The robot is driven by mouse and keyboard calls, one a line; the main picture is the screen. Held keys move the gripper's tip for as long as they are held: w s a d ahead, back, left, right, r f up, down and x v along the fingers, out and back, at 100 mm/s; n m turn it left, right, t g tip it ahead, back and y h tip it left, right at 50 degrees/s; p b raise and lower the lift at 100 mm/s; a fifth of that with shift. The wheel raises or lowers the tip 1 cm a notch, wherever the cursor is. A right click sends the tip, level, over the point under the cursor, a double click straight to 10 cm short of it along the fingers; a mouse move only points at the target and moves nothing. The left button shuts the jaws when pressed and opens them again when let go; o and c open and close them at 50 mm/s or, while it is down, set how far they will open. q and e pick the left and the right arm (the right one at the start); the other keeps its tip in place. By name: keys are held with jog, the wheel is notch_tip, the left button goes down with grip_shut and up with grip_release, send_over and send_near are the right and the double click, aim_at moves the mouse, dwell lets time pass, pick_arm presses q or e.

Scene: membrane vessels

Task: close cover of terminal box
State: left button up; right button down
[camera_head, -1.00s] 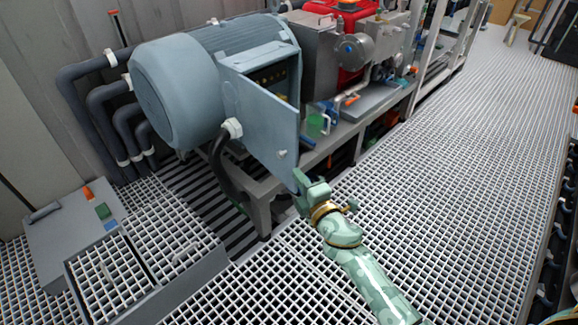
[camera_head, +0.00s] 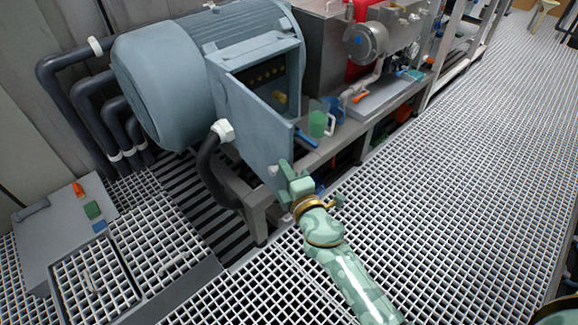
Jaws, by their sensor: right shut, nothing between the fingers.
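The terminal box (camera_head: 262,50) sits on the side of a large blue-grey motor (camera_head: 160,85). Its cover (camera_head: 250,125) is a flat blue-grey plate, hinged on the left and swung open toward me. Inside the box, a row of terminals and a yellowish part show. My right gripper (camera_head: 287,180) is shut and empty, at the lower free corner of the cover, close to its knob (camera_head: 272,170). It looks to be at or touching the cover's edge, but I cannot tell if there is contact. My left gripper is not in view.
A dark cable with a white gland (camera_head: 223,130) hangs below the cover. A green cup (camera_head: 319,120) and a blue-handled item stand on the grey frame to the right. A grey case (camera_head: 60,225) lies at lower left. Grated floor at right (camera_head: 460,190) is clear.

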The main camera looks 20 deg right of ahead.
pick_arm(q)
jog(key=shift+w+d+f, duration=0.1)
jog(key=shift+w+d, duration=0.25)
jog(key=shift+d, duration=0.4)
pick_arm(e)
jog(key=shift+d+r, duration=0.1)
jog(key=shift+d, duration=0.1)
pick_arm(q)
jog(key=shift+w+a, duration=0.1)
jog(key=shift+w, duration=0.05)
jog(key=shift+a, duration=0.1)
pick_arm(e)
jog(key=shift+d, duration=0.15)
